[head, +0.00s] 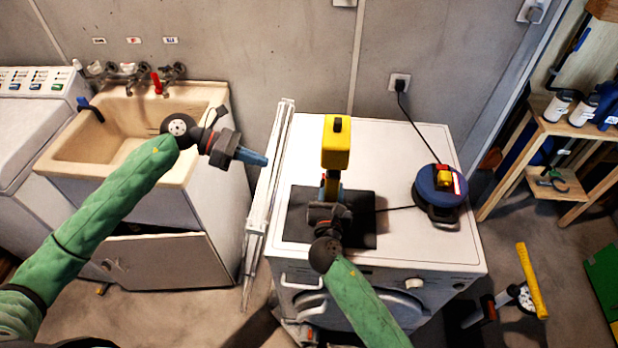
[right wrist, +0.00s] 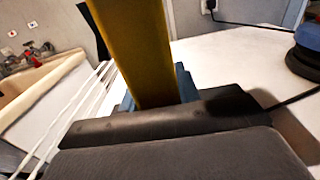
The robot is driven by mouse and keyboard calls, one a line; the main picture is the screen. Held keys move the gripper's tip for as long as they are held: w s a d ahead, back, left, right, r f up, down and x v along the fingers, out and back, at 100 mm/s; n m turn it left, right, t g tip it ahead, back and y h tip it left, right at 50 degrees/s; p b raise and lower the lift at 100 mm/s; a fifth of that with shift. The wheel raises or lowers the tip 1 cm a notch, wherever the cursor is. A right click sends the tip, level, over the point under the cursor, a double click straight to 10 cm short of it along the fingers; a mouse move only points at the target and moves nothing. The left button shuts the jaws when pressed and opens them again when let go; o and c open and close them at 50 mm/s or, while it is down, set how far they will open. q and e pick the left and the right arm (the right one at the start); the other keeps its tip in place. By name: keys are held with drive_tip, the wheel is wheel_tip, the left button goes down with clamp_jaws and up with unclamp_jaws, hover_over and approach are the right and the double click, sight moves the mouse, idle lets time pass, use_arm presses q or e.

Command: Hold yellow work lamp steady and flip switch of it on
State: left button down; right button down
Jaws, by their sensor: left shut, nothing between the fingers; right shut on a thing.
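The yellow work lamp (head: 336,147) stands upright on a dark mat (head: 298,222) on top of the white machine. A small dark piece, which may be its switch (head: 338,125), shows on the top of its yellow head. My right gripper (head: 331,188) is shut on the lamp's lower yellow part, which also shows in the right wrist view (right wrist: 135,50) between the blue fingertips. My left gripper (head: 264,160) is shut and empty, to the left of the lamp and apart from it, near the folded white rack. The lamp's foot is hidden behind my right gripper.
A blue cable reel (head: 440,190) stands right of the lamp, with a cord to the wall socket (head: 399,83). A folded white rack (head: 265,195) leans at the machine's left side. A beige sink (head: 62,142) is at left. The machine top (head: 385,145) is clear behind the lamp.

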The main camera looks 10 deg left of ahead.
sight(321, 182)
use_arm(q)
drive_tip(key=m, duration=0.3)
drive_tip(key=shift+f, duration=0.1)
idle(0.3)
drive_tip(key=x, duration=1.4)
drive_tip(key=shift+f, duration=0.1)
drive_tip(key=shift+d+f, duration=0.1)
idle(0.3)
drive_tip(key=shift+r, duration=0.85)
